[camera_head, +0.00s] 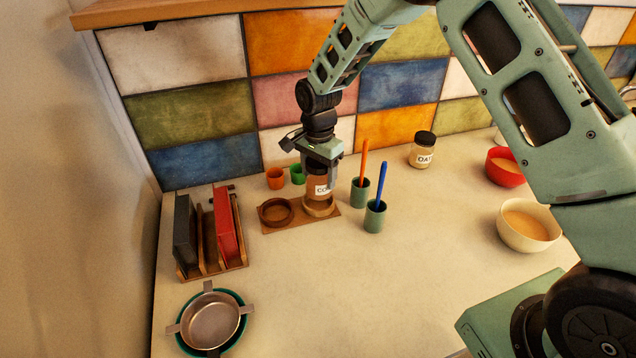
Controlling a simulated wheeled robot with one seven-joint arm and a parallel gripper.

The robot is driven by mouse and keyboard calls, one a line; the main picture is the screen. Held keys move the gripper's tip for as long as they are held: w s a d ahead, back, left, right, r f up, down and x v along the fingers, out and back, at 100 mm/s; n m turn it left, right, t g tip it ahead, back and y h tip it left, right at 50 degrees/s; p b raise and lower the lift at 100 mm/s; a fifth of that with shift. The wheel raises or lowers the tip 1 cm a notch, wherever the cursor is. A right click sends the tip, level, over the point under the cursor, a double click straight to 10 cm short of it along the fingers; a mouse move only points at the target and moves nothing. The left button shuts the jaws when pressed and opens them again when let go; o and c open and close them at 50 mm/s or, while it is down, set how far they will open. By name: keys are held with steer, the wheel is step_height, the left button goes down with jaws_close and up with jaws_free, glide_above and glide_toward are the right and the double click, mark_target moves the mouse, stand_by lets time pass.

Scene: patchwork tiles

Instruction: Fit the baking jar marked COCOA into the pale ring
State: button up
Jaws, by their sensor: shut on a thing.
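The jar marked COCOA (319,189) is brown with a white label, of which only the first letters show. My gripper (321,174) is shut on it from above and covers its top. The jar is upright, at the pale ring (320,209), which is on the right part of a brown board (292,223). The jar's lower end appears at or just inside the ring; I cannot tell whether it rests on the board. A dark brown ring (275,212) is on the board's left part and is empty.
Orange (275,179) and green (297,174) cups stand behind the board. Two green cups (375,217) with an orange and a blue stick stand at right. An OATS-like jar (422,151), bowls (528,226), a rack (213,267) and a pan (210,323) stand farther off. The front middle counter is clear.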

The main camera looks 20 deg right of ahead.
mark_target(318, 184)
steer(key=shift+f+p, duration=0.7)
steer(key=shift+f, duration=1.4)
steer(key=o, duration=1.2)
steer(key=shift+r, duration=0.15)
